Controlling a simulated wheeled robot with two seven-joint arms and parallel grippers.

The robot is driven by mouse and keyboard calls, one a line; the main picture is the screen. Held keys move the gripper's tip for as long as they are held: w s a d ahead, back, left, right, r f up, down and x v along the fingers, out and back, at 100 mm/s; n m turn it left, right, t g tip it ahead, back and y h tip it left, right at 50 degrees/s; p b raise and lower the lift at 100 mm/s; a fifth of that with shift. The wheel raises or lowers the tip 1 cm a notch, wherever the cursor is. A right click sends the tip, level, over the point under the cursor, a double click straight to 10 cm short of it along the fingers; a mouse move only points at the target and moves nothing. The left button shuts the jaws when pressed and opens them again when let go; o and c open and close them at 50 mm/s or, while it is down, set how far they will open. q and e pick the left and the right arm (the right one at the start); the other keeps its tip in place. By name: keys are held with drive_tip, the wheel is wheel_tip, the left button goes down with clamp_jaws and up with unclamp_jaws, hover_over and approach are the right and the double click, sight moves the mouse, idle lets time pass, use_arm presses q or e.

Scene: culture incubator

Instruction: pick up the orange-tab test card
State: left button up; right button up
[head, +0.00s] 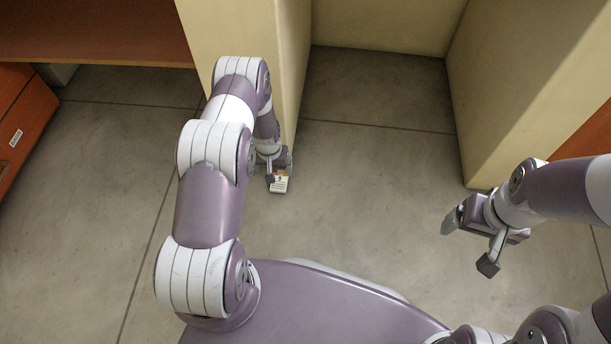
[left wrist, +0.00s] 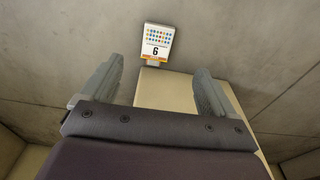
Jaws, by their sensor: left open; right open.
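The test card (left wrist: 158,38) is a small white card with rows of coloured dots, a black 6 and an orange strip along its lower edge in the left wrist view. It is just beyond the fingertips of my left gripper (left wrist: 159,66), roughly centred between them. The gripper is open and empty. In the head view, my left gripper (head: 278,169) is beside the cream panel, with the card (head: 280,184) at its fingertips. What supports the card is hard to tell. My right gripper (head: 468,243) is open and empty, at the right.
A cream panel (head: 294,70) stands close by my left gripper, and another cream block (head: 515,90) stands at the right. An orange-brown drawer unit (head: 22,115) with a label is at the far left, below a brown top (head: 100,30). The grey floor (head: 375,200) between is clear.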

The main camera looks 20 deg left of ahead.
use_arm(q)
drive_tip(key=w, duration=0.2)
drive_tip(key=b, duration=0.5)
hover_over(279, 180)
drive_tip(key=shift+t, duration=0.3)
drive_tip(key=f, duration=0.6)
drive_tip(key=shift+s+d+f, duration=0.1)
drive_tip(key=shift+s+f, duration=0.2)
drive_tip(key=shift+s, duration=0.1)
wheel_tip(279, 180, down, 5)
drive_tip(key=b, duration=0.5)
drive_tip(key=shift+w, duration=0.15)
drive_tip(key=shift+w+f+b, duration=0.1)
drive_tip(key=shift+f+b, duration=0.2)
drive_tip(key=shift+r, duration=0.25)
drive_tip(key=shift+f, duration=0.15)
drive_tip(key=c, duration=1.1)
